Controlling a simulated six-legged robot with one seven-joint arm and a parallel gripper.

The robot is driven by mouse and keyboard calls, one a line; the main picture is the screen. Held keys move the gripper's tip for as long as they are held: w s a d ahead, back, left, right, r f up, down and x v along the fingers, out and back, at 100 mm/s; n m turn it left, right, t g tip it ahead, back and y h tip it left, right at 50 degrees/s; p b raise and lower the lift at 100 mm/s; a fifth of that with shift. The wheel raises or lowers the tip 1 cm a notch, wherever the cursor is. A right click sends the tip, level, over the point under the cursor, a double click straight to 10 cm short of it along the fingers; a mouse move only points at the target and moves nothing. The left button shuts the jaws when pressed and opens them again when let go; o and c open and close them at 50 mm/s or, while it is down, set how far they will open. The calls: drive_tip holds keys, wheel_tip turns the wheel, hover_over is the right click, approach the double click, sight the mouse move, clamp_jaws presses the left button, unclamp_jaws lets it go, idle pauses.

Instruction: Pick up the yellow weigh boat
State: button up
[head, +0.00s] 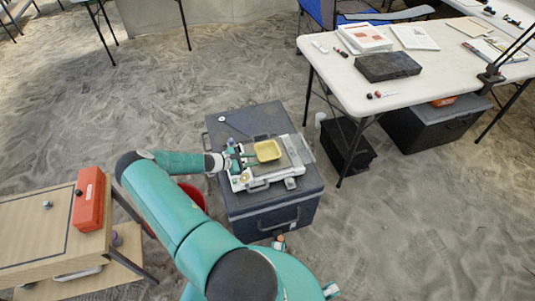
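The yellow weigh boat (268,150) is a shallow, square-looking dish. It rests on a white and grey instrument (291,183) on top of a dark blue-grey case (232,122). My gripper (252,158) reaches in from the left, low over the instrument, with its fingers pointing right towards the boat's left side. The two teal fingers look apart, with nothing seen held between them. At this size I cannot tell whether a fingertip touches the boat.
A white table (440,88) with books and a dark box (388,66) stands at upper right. A black bin (346,146) is right of the case. A wooden table (28,215) with a red toolbox (89,199) is at left. A red bucket (192,194) stands behind my arm. Sandy floor lies open at lower right.

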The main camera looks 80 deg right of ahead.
sight(267, 152)
drive_tip(key=x, duration=0.8)
drive_tip(key=shift+a+f, duration=0.1)
drive_tip(key=shift+c, duration=0.5)
